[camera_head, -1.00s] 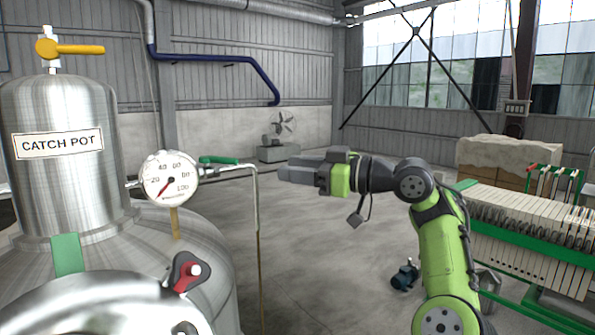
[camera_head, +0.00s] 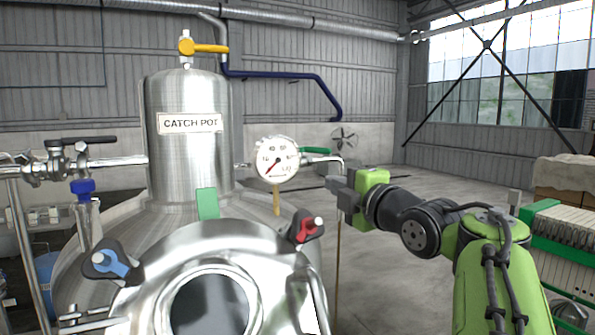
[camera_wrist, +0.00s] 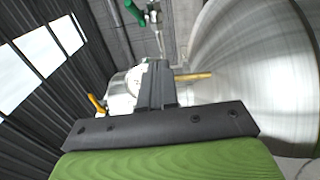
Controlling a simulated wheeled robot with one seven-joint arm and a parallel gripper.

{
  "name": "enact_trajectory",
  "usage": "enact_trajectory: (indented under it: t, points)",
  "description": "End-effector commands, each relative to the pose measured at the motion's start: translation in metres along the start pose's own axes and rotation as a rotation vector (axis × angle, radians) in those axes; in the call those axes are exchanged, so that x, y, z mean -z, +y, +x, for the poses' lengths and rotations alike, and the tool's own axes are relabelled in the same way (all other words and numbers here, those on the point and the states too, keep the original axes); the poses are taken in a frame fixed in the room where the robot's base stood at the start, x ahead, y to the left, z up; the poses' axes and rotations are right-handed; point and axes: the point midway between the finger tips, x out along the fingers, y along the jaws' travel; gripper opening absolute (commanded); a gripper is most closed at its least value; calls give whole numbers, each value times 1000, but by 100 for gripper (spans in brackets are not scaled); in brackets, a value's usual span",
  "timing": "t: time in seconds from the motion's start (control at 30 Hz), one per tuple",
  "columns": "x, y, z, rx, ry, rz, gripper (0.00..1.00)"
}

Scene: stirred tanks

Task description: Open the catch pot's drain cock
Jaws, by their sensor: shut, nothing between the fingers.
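The catch pot (camera_head: 190,165) is a labelled upright steel cylinder on a larger steel vessel. A yellow lever (camera_head: 210,48) lies level on its top. A dial gauge (camera_head: 277,160) is on its right side. Right of the gauge, a green-handled cock (camera_head: 314,150) sits on a thin pipe that bends downward; its handle lies roughly along the pipe. My gripper (camera_head: 335,184) is shut and empty, seen just below and right of the green handle, with no clear contact. In the wrist view, the shut fingers (camera_wrist: 158,84) show below the green handle (camera_wrist: 135,12).
The vessel's domed front has a round port (camera_head: 210,303), a blue knob (camera_head: 112,263) and a red knob (camera_head: 312,225). Pipework with valves (camera_head: 60,160) stands at left. A green-framed filter press (camera_head: 560,235) is at right. Open floor lies behind my arm.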

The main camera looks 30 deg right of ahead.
Motion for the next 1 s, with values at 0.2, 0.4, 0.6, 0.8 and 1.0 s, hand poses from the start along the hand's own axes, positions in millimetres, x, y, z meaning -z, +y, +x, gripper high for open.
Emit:
enact_trajectory:
  t: [0.2,0.4,0.6,0.8,1.0]
  points:
    - [-24,16,-34,-87,-113,-136,0]
    - [-27,23,0,-83,-108,-133,0]
    - [-32,28,45,-82,-108,-133,0]
    - [-51,34,76,-82,-113,-133,0]
    - [-64,34,87,-83,-111,-134,0]
